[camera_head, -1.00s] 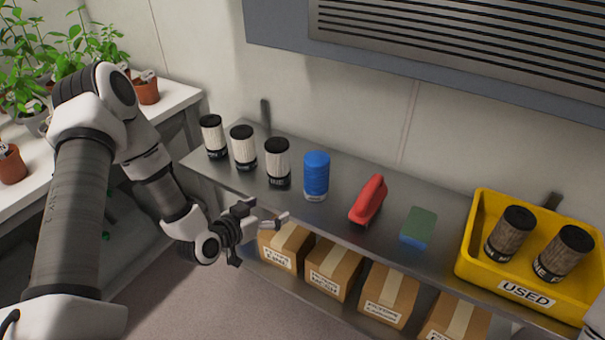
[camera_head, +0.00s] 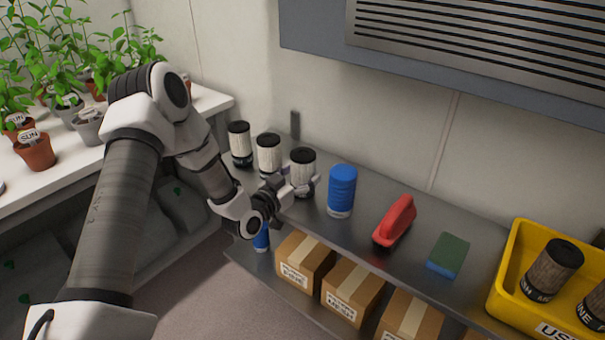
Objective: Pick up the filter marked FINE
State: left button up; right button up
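Three pale filters with black caps stand in a row on the metal shelf: a left one (camera_head: 240,143), a middle one (camera_head: 268,154) and a right one (camera_head: 302,166). My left gripper (camera_head: 299,189) is at the right filter, its fingers spread to either side of the lower part. It looks open; contact cannot be told. The gripper hides that filter's label, and the other two labels are too small to read. The filter stands upright on the shelf. My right gripper is not in view.
A yellow bin (camera_head: 507,280) holds two brownish used filters. Cardboard boxes (camera_head: 352,290) sit below. Potted plants (camera_head: 35,151) stand left.

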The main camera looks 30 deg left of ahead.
pick_arm(q)
jog(key=shift+d, duration=0.1)
jog(key=c, duration=0.6)
jog(key=shift+c, duration=0.2)
